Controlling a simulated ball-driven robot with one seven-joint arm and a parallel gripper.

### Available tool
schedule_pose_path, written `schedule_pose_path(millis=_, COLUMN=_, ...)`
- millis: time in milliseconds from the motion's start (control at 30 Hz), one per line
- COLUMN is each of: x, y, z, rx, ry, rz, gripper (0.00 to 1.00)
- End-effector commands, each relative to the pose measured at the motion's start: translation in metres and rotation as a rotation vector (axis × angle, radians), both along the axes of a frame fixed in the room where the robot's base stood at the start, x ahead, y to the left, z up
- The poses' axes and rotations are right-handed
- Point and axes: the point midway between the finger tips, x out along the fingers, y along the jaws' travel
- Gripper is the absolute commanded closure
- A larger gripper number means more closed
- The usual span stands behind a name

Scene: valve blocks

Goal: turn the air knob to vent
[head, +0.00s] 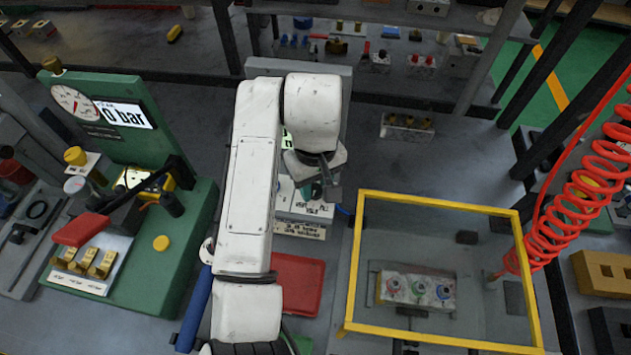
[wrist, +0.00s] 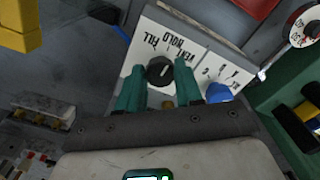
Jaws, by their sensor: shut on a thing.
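The air knob (wrist: 160,70) is black and round, with a pale mark on its face. It sits on a white label plate (wrist: 152,42) reading FILL, HOLD and VENT. I cannot tell exactly which word the mark faces. My gripper (wrist: 160,78) has its two green fingers on either side of the knob and is shut on it. In the head view my gripper (head: 322,185) is over the white valve block (head: 300,212), and my arm and gripper hide the knob. A blue knob (wrist: 219,92) is beside the right finger.
A green stand (head: 185,245) at left carries a round gauge (head: 75,104) and a display (head: 125,115) reading 0 bar. A yellow-framed clear box (head: 440,205) stands to the right of my arm. A red tray (head: 302,285) lies near the block. A red coiled hose (head: 590,185) hangs at far right.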

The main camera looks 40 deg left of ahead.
Motion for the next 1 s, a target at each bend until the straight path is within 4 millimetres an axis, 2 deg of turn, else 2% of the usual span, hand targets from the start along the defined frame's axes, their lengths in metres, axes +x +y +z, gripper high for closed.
schedule_pose_path(millis=700, x=-0.0008, y=0.0003, z=0.0026, rx=-0.001, ry=0.0, rz=-0.538, gripper=0.95)
schedule_pose_path(millis=1000, x=-0.0008, y=0.0012, z=0.0017, rx=0.0, ry=0.001, rz=-0.699, gripper=0.95)
